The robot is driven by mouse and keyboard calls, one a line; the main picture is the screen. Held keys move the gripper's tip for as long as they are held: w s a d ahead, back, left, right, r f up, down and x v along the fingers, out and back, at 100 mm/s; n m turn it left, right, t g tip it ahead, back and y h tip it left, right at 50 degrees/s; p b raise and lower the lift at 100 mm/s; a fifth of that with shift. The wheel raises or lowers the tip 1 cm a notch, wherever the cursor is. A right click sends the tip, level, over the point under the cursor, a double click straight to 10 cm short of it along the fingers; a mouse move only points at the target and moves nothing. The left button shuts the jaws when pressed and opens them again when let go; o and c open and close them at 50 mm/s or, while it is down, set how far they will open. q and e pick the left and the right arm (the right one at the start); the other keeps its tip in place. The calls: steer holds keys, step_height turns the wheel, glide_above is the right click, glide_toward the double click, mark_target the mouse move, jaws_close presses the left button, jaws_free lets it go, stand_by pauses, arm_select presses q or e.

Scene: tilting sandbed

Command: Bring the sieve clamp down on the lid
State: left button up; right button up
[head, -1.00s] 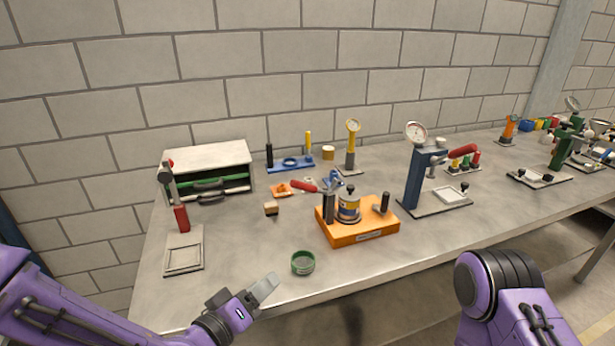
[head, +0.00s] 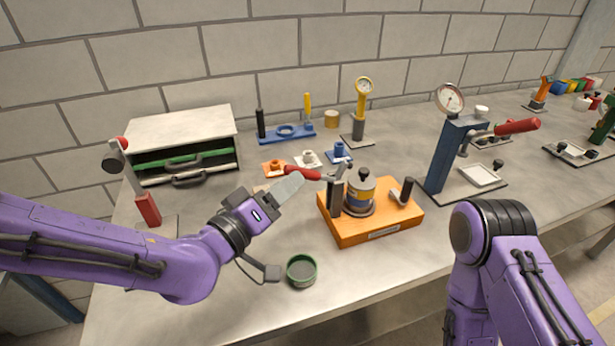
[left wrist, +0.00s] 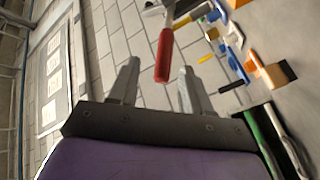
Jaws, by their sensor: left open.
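The sieve clamp stands on an orange base (head: 385,226), with its red handle (head: 300,172) pointing left. A small jar-like sieve (head: 361,190) with a blue and yellow band sits on the base, with a grey lid (head: 362,174) on top. My left gripper (head: 294,180) is at the left of the clamp, its fingertips close to the red handle. In the left wrist view, the red handle (left wrist: 164,56) shows between the two open, spread fingers. I cannot tell whether they touch it. My right gripper is out of view; only the right arm shows.
A green-rimmed cup (head: 301,270) stands in front, below my left gripper. A blue press with a dial (head: 448,155) stands right of the clamp. Small orange, white and blue pieces lie behind.

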mark_target(306, 169)
arm_select(q)
steer(key=x, duration=0.2)
steer(key=p+x, duration=0.1)
steer(key=x, duration=0.2)
steer(key=p+x, duration=0.1)
steer(key=x, duration=0.1)
steer(key=shift+w+f, duration=0.3)
steer(key=shift+w, duration=0.1)
steer(key=shift+d, duration=0.2)
steer(key=shift+w, duration=0.1)
jaws_close()
